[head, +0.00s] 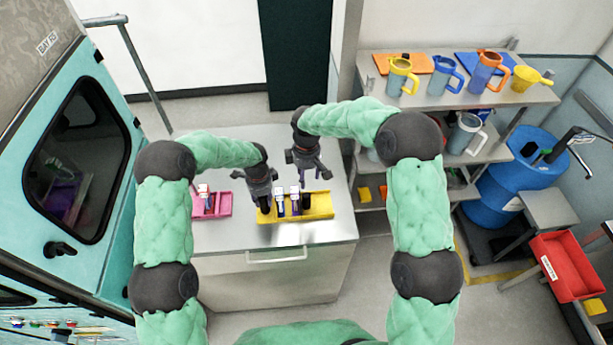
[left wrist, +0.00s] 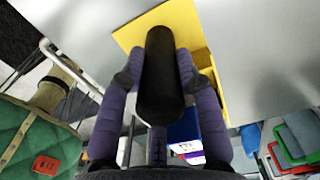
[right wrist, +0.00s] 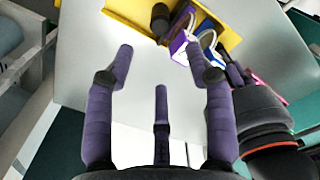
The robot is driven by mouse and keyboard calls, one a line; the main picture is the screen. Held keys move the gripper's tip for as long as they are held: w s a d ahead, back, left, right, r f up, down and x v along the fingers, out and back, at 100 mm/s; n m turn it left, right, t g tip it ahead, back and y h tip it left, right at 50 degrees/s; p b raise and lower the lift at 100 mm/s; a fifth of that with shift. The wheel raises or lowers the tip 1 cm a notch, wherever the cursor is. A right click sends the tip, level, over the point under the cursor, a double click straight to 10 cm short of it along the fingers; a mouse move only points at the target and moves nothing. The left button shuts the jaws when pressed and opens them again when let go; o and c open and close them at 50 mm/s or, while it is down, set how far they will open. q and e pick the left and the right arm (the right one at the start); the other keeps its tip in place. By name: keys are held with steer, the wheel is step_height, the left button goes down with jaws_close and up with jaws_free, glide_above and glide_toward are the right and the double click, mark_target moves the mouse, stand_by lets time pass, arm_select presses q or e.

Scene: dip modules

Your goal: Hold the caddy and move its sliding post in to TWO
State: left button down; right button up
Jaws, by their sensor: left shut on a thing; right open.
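The yellow caddy (head: 322,207) lies on the grey bench, with two white-topped cartons (head: 281,206) between its dark uprights. My left gripper (head: 265,203) is shut on a thick black grip (left wrist: 160,75) at the caddy's left end; the caddy's yellow body also shows behind it in the left wrist view (left wrist: 205,30). A slimmer dark post (right wrist: 160,18) stands in the caddy on the far side of the cartons (right wrist: 184,35). My right gripper (head: 304,172) is open and empty above and behind the caddy, apart from the post. Any position marks are too small to read.
A pink tray (head: 222,209) with a white-topped item stands left of the caddy. Bare bench lies in front of and behind both. Shelves with jugs (head: 443,73), a blue drum (head: 520,180) and a red bin (head: 568,268) are off to the right.

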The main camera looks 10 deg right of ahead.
steer(key=shift+d+f, duration=0.1)
steer(key=c, duration=0.7)
steer(key=shift+s+d+f+m, duration=0.2)
steer(key=shift+d+m, duration=0.1)
steer(key=shift+m, duration=0.3)
jaws_close()
steer(key=m+g+y, duration=0.1)
steer(key=m+y, duration=0.4)
steer(key=m, duration=1.1)
glide_toward(305, 201)
steer(key=s+d, duration=0.3)
steer(key=d, duration=0.1)
steer(key=d+f+m+t+y, duration=0.3)
steer(key=d+m, duration=0.4)
steer(key=m, duration=0.9)
steer(key=shift+y, duration=0.4)
steer(key=x, duration=0.7)
steer(key=shift+w+a, duration=0.4)
steer(key=shift+w, duration=0.05)
steer(key=a, duration=0.3)
steer(key=shift+w+a, duration=0.1)
steer(key=shift+w, duration=0.25)
steer(key=shift+w+a, duration=0.15)
steer(key=shift+a, duration=0.35)
